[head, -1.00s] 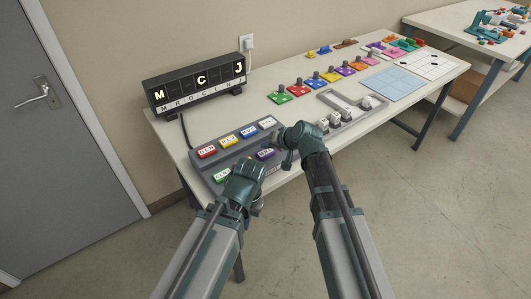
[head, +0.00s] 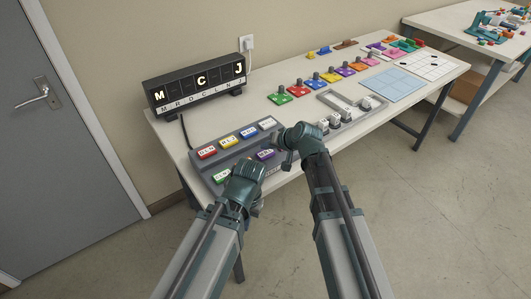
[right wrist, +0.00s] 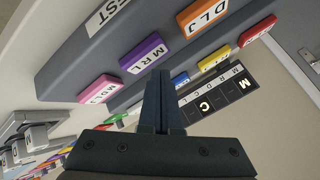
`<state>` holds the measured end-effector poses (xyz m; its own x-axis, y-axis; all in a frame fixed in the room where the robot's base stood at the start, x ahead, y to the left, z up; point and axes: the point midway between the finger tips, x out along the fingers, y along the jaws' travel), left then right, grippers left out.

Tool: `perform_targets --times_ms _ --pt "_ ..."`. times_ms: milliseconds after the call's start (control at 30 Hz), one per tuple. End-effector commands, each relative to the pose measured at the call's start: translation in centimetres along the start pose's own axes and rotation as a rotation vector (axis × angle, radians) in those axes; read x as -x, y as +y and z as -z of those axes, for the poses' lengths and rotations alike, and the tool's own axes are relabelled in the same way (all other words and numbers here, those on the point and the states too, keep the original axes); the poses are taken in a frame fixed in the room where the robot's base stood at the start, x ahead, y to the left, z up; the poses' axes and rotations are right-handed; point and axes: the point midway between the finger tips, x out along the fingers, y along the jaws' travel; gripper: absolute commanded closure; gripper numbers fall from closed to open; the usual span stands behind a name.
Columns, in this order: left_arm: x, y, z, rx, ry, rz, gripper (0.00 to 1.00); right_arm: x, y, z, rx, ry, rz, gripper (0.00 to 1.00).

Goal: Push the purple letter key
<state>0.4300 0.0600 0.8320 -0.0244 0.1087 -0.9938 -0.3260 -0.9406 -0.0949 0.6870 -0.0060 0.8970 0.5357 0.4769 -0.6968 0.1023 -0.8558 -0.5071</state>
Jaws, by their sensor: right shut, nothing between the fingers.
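The purple letter key (head: 265,154) is on the front row of the grey key panel (head: 207,164). In the right wrist view the purple key (right wrist: 143,53) lies between a pink key (right wrist: 100,88) and an orange key (right wrist: 201,18). My right gripper (head: 285,158) is just right of the purple key in the head view. In the right wrist view its shut, empty fingers (right wrist: 160,75) point toward the panel beside the purple key; contact cannot be told. My left gripper (head: 246,174) is over the panel's front left part, its fingers hidden.
A black letter display (head: 196,83) behind the panel shows M, C and J lit. Red (head: 206,153), yellow (head: 228,142), blue (head: 249,132) and white (head: 267,124) keys form the back row. A grey tray (head: 351,109) and coloured blocks stand to the right.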

Motion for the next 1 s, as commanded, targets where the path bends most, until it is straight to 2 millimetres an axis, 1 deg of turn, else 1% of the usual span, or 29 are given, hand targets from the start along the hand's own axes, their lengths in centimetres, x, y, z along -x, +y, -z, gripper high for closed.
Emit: perform_targets --times_ms 533,833,1000 --pt "-0.01 0.00 0.00 0.000 0.000 0.000 1.00 -0.01 0.01 -0.01 0.000 0.000 0.000 1.00" --pt "-0.89 0.08 0.05 0.000 0.000 0.000 1.00 -0.62 0.45 -0.46 0.000 0.000 0.000 1.00" --pt "-0.83 0.08 0.05 0.000 0.000 0.000 1.00 -0.58 0.42 -0.42 0.000 0.000 0.000 1.00"
